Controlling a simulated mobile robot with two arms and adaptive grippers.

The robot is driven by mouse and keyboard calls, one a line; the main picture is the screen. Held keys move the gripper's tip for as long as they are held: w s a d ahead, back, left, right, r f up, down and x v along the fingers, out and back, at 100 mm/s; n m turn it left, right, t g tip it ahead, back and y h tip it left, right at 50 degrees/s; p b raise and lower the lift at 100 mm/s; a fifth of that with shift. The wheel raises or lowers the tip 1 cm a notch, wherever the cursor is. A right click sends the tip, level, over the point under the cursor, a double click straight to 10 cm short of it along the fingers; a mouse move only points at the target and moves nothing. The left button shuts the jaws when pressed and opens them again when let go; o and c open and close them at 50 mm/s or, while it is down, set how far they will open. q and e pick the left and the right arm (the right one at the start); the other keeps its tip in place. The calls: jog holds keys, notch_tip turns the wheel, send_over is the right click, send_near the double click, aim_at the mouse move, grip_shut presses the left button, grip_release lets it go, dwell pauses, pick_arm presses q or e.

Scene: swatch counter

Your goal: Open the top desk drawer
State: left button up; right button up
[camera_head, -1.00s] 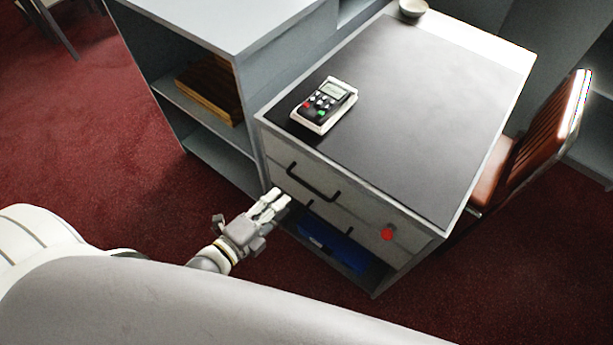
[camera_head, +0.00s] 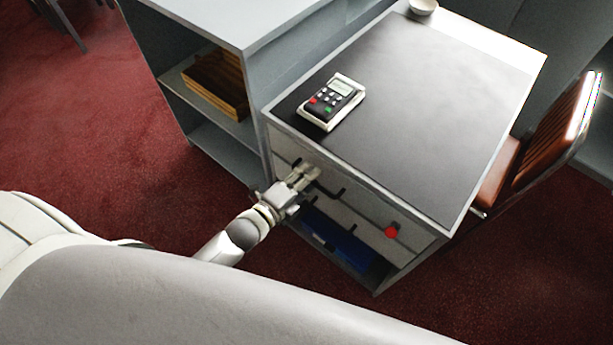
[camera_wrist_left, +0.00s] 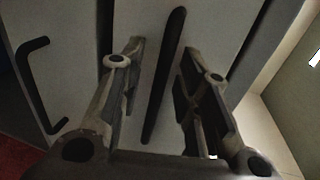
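The top desk drawer (camera_head: 366,203) is a pale front panel below the dark desktop, and it looks closed. Its dark bar handle (camera_head: 338,193) is partly hidden by my left gripper (camera_head: 308,172) in the head view. In the left wrist view the handle (camera_wrist_left: 166,75) runs between the two spread fingers of my left gripper (camera_wrist_left: 163,58). The fingers are open, one on each side of the bar, with gaps visible. The drawer front (camera_wrist_left: 215,28) lies behind them. My right gripper is not in view.
A lower drawer handle (camera_wrist_left: 35,85) is close by on the left in the wrist view. A red round object (camera_head: 391,231) is on the desk front. A card terminal (camera_head: 331,101) lies on the desktop. A blue item (camera_head: 340,240) sits in the open space below. A chair (camera_head: 540,135) stands right.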

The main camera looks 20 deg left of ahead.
pick_arm(q)
jog(key=shift+c, duration=0.3)
grip_shut()
jog(key=shift+s, duration=0.15)
